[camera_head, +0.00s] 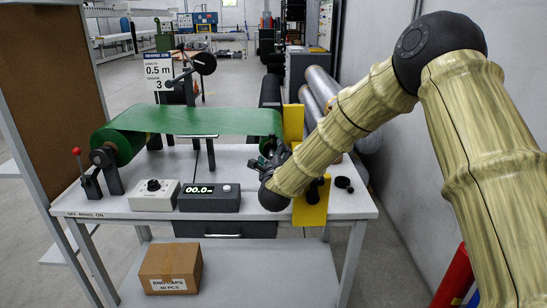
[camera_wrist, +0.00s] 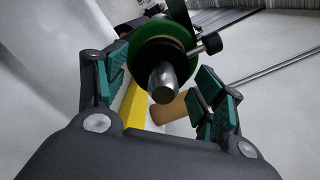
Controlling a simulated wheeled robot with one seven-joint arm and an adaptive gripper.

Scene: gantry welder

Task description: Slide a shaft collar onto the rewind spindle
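In the wrist view, the silver end of the rewind spindle (camera_wrist: 162,84) points toward me. A black shaft collar (camera_wrist: 151,52) with a side thumbscrew (camera_wrist: 212,42) sits around the spindle in front of the green roll (camera_wrist: 178,20). The spindle end sticks out through it. My gripper (camera_wrist: 163,88) is open, its teal pads on either side of the spindle end, with a clear gap on the right. In the head view, my gripper (camera_head: 268,160) is at the right end of the green web (camera_head: 205,121), and the collar is hidden there.
A yellow upright (camera_head: 312,206) stands beside my gripper. Small black parts (camera_head: 343,184) lie on the bench (camera_head: 150,213) at right. A control box (camera_head: 154,195), a display reading 00.0 (camera_head: 209,198) and a red-knobbed lever (camera_head: 88,178) are left. A carton (camera_head: 170,269) sits below.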

